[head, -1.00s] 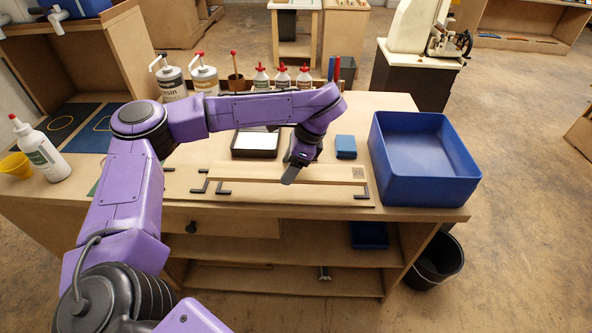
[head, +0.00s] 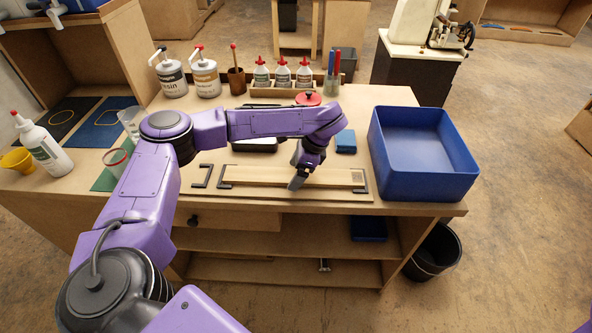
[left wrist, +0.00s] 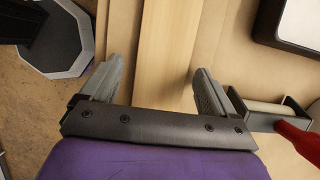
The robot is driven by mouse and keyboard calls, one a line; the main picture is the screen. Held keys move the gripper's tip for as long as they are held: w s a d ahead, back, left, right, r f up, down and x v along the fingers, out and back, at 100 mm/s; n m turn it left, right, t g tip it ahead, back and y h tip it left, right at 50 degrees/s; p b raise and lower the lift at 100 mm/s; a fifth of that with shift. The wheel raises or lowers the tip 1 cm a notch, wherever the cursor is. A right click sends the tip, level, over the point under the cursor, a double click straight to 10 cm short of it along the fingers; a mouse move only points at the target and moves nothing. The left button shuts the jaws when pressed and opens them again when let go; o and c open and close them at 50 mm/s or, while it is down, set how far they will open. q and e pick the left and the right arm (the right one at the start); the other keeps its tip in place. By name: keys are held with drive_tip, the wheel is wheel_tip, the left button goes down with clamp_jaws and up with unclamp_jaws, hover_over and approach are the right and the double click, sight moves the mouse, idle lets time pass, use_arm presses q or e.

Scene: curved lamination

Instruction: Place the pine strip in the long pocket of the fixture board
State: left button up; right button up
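The pine strip (head: 270,175) is a long pale piece lying along the fixture board (head: 290,197), between the black corner brackets near its two ends. In the head view it appears inside the long pocket. Whether it is fully seated is hard to tell. My left gripper (head: 297,183) is over the middle of the strip. In the left wrist view my left gripper (left wrist: 158,75) has its fingers apart, one on each side of the strip (left wrist: 167,45), with gaps showing. My arm and fingers hide a little of the strip. My right gripper is out of view.
A large blue bin (head: 423,155) stands at the right of the table. A small blue block (head: 346,141) and a dark tray lie behind the board. A red-handled tool (left wrist: 293,135) lies close to the right finger in the wrist view. Bottles (head: 283,75) line the back.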

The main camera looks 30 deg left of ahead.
use_arm(q)
drive_tip(key=b+v, duration=0.2)
drive_tip(key=v, duration=1)
